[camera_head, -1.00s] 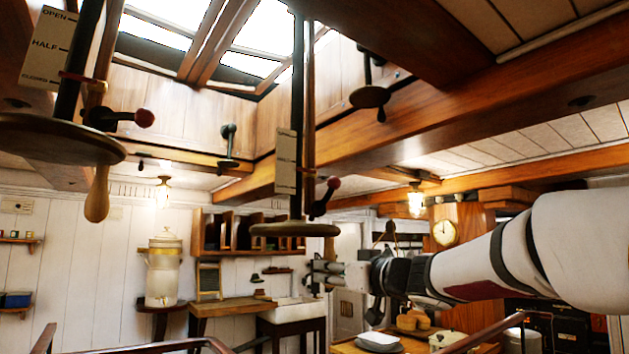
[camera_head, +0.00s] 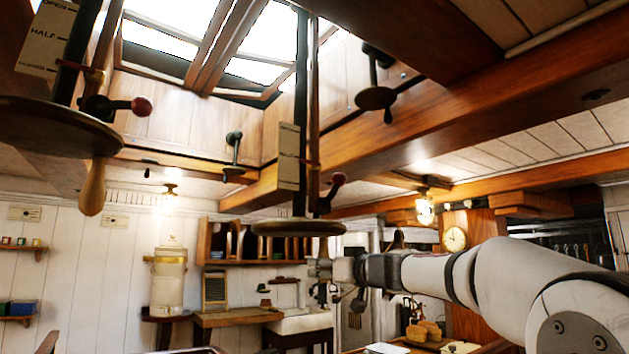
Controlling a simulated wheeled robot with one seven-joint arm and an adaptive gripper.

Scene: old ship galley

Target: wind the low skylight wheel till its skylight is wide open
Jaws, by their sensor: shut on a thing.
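The low skylight wheel (camera_head: 283,229) is a dark disc hanging flat on a long vertical shaft (camera_head: 302,110) in the middle. A pale marked board (camera_head: 288,157) and a red-knobbed lever (camera_head: 338,179) sit above it; the board's marks are too small to read. My gripper (camera_head: 322,268) is just under the wheel's right side. My arm reaches in from the right. The bright skylight (camera_head: 255,45) is overhead; how far this wheel's pane stands open cannot be told.
A nearer wheel (camera_head: 50,128) with a hanging wooden handle (camera_head: 97,187) and an OPEN/HALF/CLOSED board (camera_head: 48,38) is at left. Smaller wheels hang at right (camera_head: 375,98) and farther back (camera_head: 233,172). A beam (camera_head: 450,120) crosses above my arm. A lamp (camera_head: 425,211) hangs behind.

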